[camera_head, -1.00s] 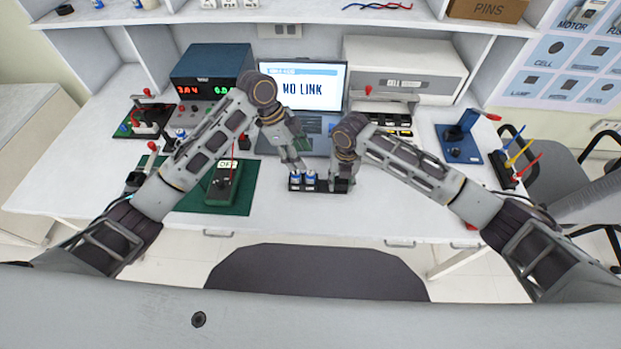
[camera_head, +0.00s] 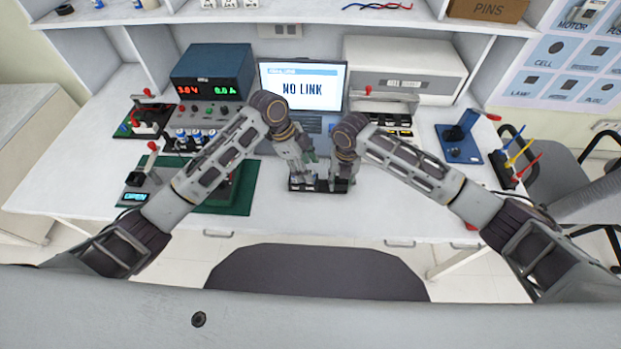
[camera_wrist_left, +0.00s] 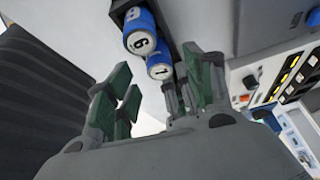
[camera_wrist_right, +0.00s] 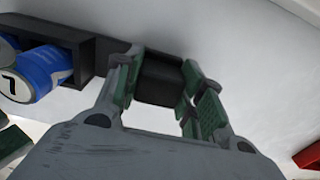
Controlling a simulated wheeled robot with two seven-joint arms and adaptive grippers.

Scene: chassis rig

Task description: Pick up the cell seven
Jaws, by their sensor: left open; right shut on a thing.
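Two blue-and-white cells sit at the left part of a black rack (camera_head: 312,188) on the bench. Cell seven (camera_wrist_left: 159,66) has its marked end toward my left gripper in the left wrist view; it also shows at the left of the right wrist view (camera_wrist_right: 32,78). The other cell (camera_wrist_left: 140,42) lies beside it. My left gripper (camera_head: 302,174) is open and empty, its green-padded fingers (camera_wrist_left: 160,98) spread close to cell seven. In the head view it hides the cells. My right gripper (camera_head: 338,184) is shut on the black rack's right end (camera_wrist_right: 160,80).
A laptop (camera_head: 303,88) stands behind the grippers. A green mat (camera_head: 240,198) with a switch unit lies left, partly under my left arm. More blue cells (camera_head: 190,136) stand by the power supply (camera_head: 212,75).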

